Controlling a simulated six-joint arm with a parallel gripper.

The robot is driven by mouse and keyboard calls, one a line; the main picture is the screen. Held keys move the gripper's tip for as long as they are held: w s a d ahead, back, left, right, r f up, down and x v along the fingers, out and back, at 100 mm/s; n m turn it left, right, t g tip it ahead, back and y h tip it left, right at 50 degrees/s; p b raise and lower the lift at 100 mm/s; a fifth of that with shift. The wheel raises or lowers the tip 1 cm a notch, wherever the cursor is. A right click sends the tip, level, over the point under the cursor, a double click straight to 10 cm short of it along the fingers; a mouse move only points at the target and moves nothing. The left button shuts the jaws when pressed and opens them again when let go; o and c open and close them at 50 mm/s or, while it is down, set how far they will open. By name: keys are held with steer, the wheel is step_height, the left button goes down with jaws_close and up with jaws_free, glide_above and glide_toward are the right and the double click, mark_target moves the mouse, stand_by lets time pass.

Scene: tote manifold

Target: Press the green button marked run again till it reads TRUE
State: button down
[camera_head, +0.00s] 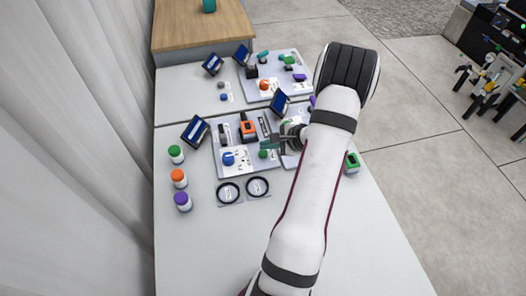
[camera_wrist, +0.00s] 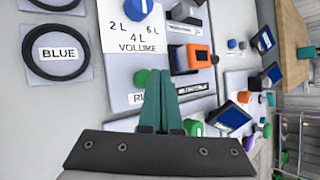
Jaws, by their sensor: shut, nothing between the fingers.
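The green button (camera_wrist: 141,78) sits on a white panel, with a label (camera_wrist: 139,98) beginning "RU" beside it, partly hidden by my fingers. It also shows in the head view as a small green round cap (camera_head: 263,154). My gripper (camera_wrist: 161,73) has teal fingers, shut together and empty, right beside the button in the wrist view. In the head view my gripper (camera_head: 268,143) is close above the button; whether it touches cannot be told.
A blue volume knob (camera_head: 228,158) and an orange device (camera_head: 248,128) are close by. Two black rings (camera_head: 257,186) lie in front, one marked BLUE in the wrist view. Orange (camera_head: 179,178), green and purple-capped jars stand left. The table front is clear.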

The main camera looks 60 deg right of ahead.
mark_target(265, 154)
steer(key=shift+r, duration=2.5)
steer(key=shift+w+a+r, duration=0.1)
steer(key=shift+w+a, duration=0.1)
steer(key=shift+a, duration=0.05)
steer(key=w+a+r+n+g+y, duration=0.1)
steer(key=w+a+r+n+y, duration=0.2)
steer(key=a, duration=0.6)
steer(key=w+a+r+n+g+y, duration=0.15)
steer(key=a+r+n, duration=0.25)
steer(key=a, duration=0.4)
steer(key=w+a+r+n+g+y, duration=0.1)
steer(key=w+a+r+n, duration=0.2)
steer(key=a, duration=0.6)
steer(key=s+a+r+n+g, duration=0.3)
steer(key=s+a+n+g, duration=0.2)
steer(key=s+a+n, duration=0.6)
steer(key=s+a+n+h, duration=0.1)
steer(key=s+a+h, duration=0.2)
steer(key=s, duration=0.4)
steer(key=shift+a+f+g, duration=0.2)
steer(key=shift+f+g, duration=0.1)
steer(key=shift+g, duration=0.15)
